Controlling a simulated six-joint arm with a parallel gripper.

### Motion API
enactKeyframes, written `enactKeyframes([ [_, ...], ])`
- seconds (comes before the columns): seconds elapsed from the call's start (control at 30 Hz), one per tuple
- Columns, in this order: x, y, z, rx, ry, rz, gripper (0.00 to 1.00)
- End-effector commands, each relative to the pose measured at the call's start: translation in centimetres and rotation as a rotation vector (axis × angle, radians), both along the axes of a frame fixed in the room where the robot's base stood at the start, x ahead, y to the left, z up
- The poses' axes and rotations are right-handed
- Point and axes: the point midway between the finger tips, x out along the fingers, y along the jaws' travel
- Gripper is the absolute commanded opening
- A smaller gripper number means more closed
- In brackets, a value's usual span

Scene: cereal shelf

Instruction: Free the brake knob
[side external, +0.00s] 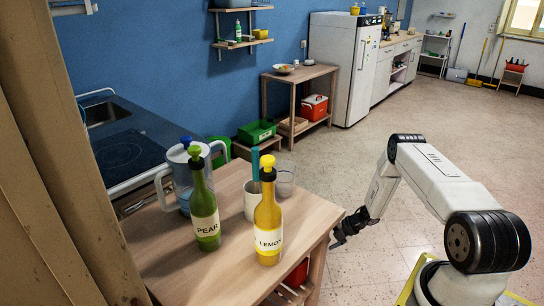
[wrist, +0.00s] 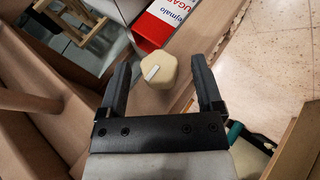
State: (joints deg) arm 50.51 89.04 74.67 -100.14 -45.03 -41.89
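In the wrist view a cream knob (wrist: 157,70) with rounded corners and a white line on its face shows between the two dark fingers of my gripper (wrist: 161,64). The fingers are spread wide, with a gap on each side of the knob. I cannot tell how far the knob lies beyond the fingertips. A red and white package (wrist: 178,22) with printed letters lies close behind the knob; whether they touch is unclear. In the side external view my gripper (side external: 346,230) is low beside the right edge of the wooden table (side external: 318,222). The knob is not visible there.
A green PEAR bottle (side external: 205,213), a yellow LEMON bottle (side external: 268,225), a jug (side external: 178,172) and cups stand on the tabletop. A red item (side external: 297,276) shows beneath it. Wooden panels lie left in the wrist view. Open floor (side external: 370,265) lies right of the table.

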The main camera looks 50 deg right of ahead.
Motion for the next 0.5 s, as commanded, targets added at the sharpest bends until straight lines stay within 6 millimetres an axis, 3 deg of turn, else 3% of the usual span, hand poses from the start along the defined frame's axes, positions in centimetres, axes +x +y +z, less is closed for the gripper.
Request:
enactKeyframes([
  [0.27, -0.3, -0.2, 0.4, 0.0, 0.0, 0.0, 0.84],
  [0.5, -1.6, -1.1, 2.0, 0.0, 0.0, -0.003, 0.84],
])
